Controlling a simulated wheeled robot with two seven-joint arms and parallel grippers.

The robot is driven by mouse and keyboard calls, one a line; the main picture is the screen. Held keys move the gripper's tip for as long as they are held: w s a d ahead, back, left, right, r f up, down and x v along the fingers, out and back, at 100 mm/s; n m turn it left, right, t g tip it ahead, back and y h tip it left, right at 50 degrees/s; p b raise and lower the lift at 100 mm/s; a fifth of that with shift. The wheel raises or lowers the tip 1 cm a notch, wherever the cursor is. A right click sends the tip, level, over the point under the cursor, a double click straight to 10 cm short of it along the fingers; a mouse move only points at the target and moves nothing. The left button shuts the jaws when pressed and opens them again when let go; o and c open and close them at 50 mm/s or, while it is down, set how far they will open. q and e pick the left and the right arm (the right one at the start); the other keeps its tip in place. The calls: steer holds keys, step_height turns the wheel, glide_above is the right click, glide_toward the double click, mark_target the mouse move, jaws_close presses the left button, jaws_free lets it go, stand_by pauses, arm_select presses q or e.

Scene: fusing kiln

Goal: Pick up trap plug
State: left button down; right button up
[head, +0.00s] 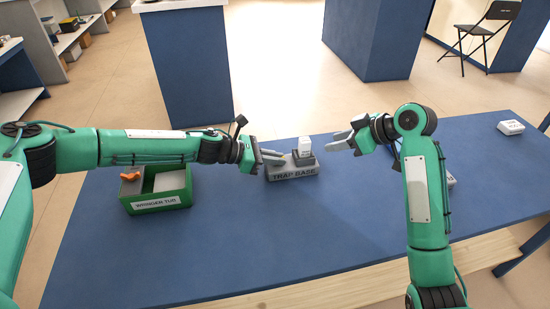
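The grey trap base (293,174), marked TRAP BASE, stands near the middle of the blue table. A small white block (305,145) stands upright at its right end, in or behind a dark grey holder. Its label is too small to read; it looks like the trap plug. My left gripper (274,157) is at the left end of the base, fingers apart and pointing right, with nothing seen between them. My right gripper (339,141) is just right of the white block, fingers apart and pointing left, empty and clear of the block.
A green wringer tub (156,201) with an orange item (130,176) on its grey corner stands at the left. A white box (511,127) lies at the far right. Another pale item (450,180) is partly hidden by my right arm. The front middle of the table (300,235) is clear.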

mark_target(306, 150)
stand_by(0.3)
steer(key=o, duration=0.3)
steer(key=shift+o, duration=0.3)
steer(key=shift+a+f, duration=0.1)
steer(key=shift+f, duration=0.15)
steer(key=f+m+t+h, duration=0.1)
steer(key=s+a+f+m+t+h, duration=0.1)
steer(key=f+m+t, duration=0.1)
steer(key=a+f+m+t+h, duration=0.1)
steer(key=m, duration=0.1)
steer(key=shift+s+a+f, duration=0.15)
steer(key=shift+s+f, duration=0.1)
steer(key=s+a+r+m+t+h, duration=0.2)
steer(key=s+a+m+t, duration=0.1)
steer(key=s+m+t, duration=0.15)
steer(key=shift+n+t, duration=0.25)
steer(key=x, duration=1.1)
steer(key=shift+w+d+f, duration=0.1)
steer(key=shift+w+f, duration=0.1)
steer(key=shift+w, duration=0.05)
